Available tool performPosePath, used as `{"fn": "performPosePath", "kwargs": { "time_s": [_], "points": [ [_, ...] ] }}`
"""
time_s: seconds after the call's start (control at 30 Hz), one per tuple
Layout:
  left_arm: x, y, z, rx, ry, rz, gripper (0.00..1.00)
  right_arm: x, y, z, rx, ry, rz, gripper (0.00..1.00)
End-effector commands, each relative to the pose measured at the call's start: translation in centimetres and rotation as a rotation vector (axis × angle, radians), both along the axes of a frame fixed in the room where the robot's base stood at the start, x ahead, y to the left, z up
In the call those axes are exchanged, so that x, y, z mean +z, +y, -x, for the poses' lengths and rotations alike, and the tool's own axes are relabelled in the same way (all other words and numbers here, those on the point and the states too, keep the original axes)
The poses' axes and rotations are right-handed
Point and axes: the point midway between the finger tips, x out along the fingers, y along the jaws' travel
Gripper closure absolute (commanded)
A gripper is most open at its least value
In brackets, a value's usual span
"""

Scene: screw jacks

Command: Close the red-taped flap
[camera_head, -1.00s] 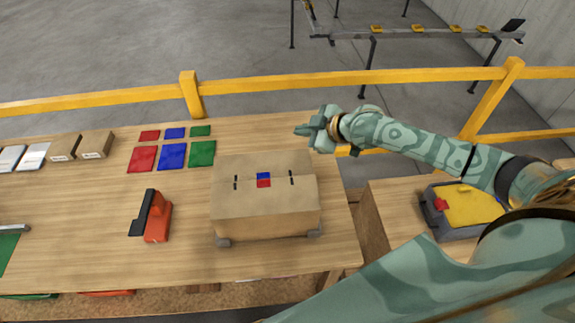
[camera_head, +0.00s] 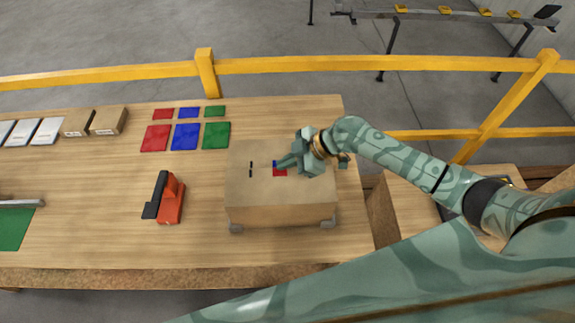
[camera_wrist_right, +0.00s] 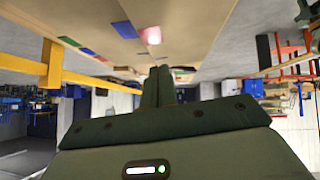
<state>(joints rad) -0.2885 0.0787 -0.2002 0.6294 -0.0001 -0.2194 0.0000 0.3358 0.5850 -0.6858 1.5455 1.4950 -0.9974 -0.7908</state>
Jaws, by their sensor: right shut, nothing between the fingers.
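A cardboard box (camera_head: 280,208) stands on the wooden table. Its top looks flat, with a red tape piece (camera_head: 280,173) and a blue tape piece (camera_head: 275,164) side by side near the middle. My right gripper (camera_head: 281,164) is shut and empty, its fingertips at the tape and partly covering the blue piece. I cannot tell whether they touch the top. The gripper hides the right part of the box top. The right wrist view shows the shut fingers (camera_wrist_right: 160,84) with coloured patches beyond them. My left gripper is not in view.
A red and black tool (camera_head: 168,197) lies left of the box. Red, blue and green squares (camera_head: 185,137) lie behind it, with small cartons (camera_head: 108,121) and white packs (camera_head: 48,131) farther left. A yellow rail (camera_head: 300,66) runs behind the table.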

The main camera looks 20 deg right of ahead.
Motion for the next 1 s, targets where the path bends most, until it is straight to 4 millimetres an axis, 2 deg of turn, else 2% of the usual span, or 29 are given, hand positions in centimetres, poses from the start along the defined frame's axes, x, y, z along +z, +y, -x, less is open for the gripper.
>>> {"fn": "performPosePath", "kwargs": {
  "time_s": [0.1,0.23,0.67,1.0],
  "points": [
    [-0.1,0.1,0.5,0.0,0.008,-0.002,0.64,-2.0,-0.4,-0.2,-0.004,0.003,0.004,1.0],
    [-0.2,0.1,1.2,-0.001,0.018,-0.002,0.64,-3.0,-0.4,-0.4,-0.004,0.002,0.003,1.0],
    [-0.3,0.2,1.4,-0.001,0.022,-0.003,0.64,-3.5,-0.5,-0.5,-0.003,0.001,0.002,1.0],
    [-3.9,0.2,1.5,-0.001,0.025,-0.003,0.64,-5.5,-0.7,-1.2,-0.002,0.0,0.005,1.0]
  ]
}}
